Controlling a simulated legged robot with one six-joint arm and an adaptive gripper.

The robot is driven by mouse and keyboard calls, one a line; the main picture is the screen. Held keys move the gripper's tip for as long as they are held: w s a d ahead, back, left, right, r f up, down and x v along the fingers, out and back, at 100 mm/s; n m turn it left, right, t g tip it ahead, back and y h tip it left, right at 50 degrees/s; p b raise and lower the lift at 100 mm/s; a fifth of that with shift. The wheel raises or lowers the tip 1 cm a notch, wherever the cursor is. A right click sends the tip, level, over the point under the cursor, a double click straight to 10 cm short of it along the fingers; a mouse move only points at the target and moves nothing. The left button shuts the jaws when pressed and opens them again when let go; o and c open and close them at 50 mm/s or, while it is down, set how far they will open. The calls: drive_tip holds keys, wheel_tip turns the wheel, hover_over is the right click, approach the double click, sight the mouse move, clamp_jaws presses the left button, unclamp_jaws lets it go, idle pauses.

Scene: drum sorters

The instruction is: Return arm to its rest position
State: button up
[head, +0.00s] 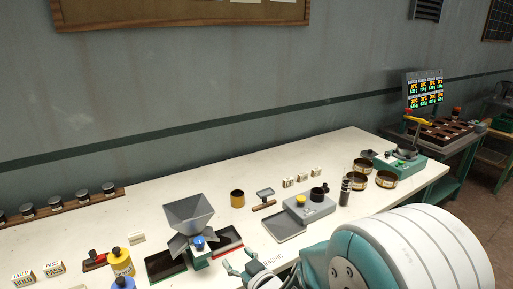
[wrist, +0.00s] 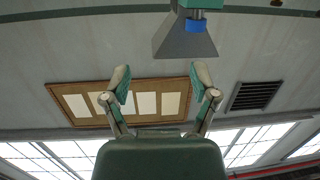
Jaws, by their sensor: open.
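My gripper (head: 240,268) is at the front edge of the white bench in the head view, low and right of the grey hopper machine (head: 188,215). Its teal fingers are spread apart with nothing between them. In the wrist view my gripper (wrist: 161,80) also shows open and empty. Behind its fingers are the wall and a framed board (wrist: 146,103). The hopper (wrist: 184,38) with a blue knob shows at the top of that view, apart from the fingers. My white and teal arm fills the lower right of the head view and hides part of the bench front.
A grey scale-like device (head: 310,207), a dark cylinder (head: 345,191) and several brass rings (head: 386,180) stand on the bench (head: 330,150). A yellow bottle (head: 121,262) and PASS and HOLD blocks (head: 54,269) are front left. The bench's back middle is clear.

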drive_tip(key=s+d+r+m+g+h, duration=0.1)
drive_tip(key=s+d+r+m+h, duration=0.1)
drive_tip(key=d+r+h, duration=0.35)
drive_tip(key=s+d+r+m+g+h, duration=0.1)
drive_tip(key=d+r+m+h, duration=0.1)
drive_tip(key=d, duration=0.6)
drive_tip(key=s+d+r+m+g+h, duration=0.1)
drive_tip(key=s+d+m+g, duration=0.1)
drive_tip(key=s, duration=0.7)
drive_tip(key=s+d+r+m+g+h, duration=0.1)
drive_tip(key=s+d+r+g, duration=0.1)
drive_tip(key=s+d, duration=0.3)
drive_tip(key=s+g, duration=0.1)
drive_tip(key=s, duration=0.3)
drive_tip(key=shift+s+d+r+m+g, duration=0.2)
drive_tip(key=shift+r+m+g, duration=0.1)
drive_tip(key=shift+m, duration=0.1)
